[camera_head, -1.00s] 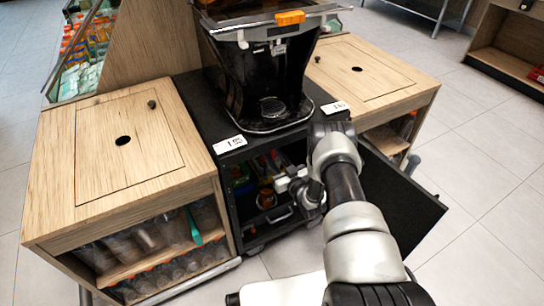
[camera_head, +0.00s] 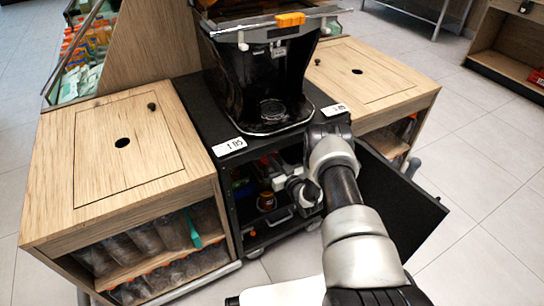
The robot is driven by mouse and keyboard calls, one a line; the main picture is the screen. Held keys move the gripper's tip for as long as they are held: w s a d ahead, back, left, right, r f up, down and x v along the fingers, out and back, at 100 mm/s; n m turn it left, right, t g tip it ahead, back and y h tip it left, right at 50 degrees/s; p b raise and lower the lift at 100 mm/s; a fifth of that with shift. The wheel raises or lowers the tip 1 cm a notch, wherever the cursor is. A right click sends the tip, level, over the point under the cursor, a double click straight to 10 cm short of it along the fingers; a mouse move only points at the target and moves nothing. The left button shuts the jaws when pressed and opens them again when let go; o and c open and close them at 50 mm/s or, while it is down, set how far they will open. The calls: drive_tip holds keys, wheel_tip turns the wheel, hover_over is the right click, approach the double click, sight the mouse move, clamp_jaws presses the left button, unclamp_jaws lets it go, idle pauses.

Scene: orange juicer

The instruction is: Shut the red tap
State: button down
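The black juicer (camera_head: 264,75) stands on a black cabinet, with an orange part (camera_head: 290,19) at its top. My arm reaches into the open cabinet (camera_head: 228,175) below the juicer. My gripper (camera_head: 281,183) is inside the opening, seen small and partly in shadow. Its fingers are too unclear to tell whether they are open or shut. A red-brown jar (camera_head: 266,202) stands just below and left of it. I cannot make out a red tap for certain; it may be hidden by my arm or too small to tell.
The open black cabinet door (camera_head: 398,205) is right of my arm. Wooden counters stand to the left (camera_head: 85,205) and right (camera_head: 410,85) of the cabinet. Price labels (camera_head: 229,146) lie on the cabinet's front edge. Tiled floor is free at the right.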

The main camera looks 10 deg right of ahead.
drive_tip(key=shift+s+a+f+n, duration=0.1)
drive_tip(key=shift+a+f+n, duration=0.2)
drive_tip(key=shift+n, duration=2.65)
drive_tip(key=shift+s+a+f+n, duration=0.2)
drive_tip(key=shift+f+n, duration=0.15)
drive_tip(key=shift+n, duration=2.55)
drive_tip(key=shift+s+a+f+n, duration=0.1)
drive_tip(key=shift+a+f+n, duration=0.2)
drive_tip(key=shift+n, duration=2.65)
drive_tip(key=c, duration=1.8)
unclamp_jaws()
drive_tip(key=p+v, duration=0.4)
drive_tip(key=v, duration=1.3)
drive_tip(key=shift+s, duration=0.15)
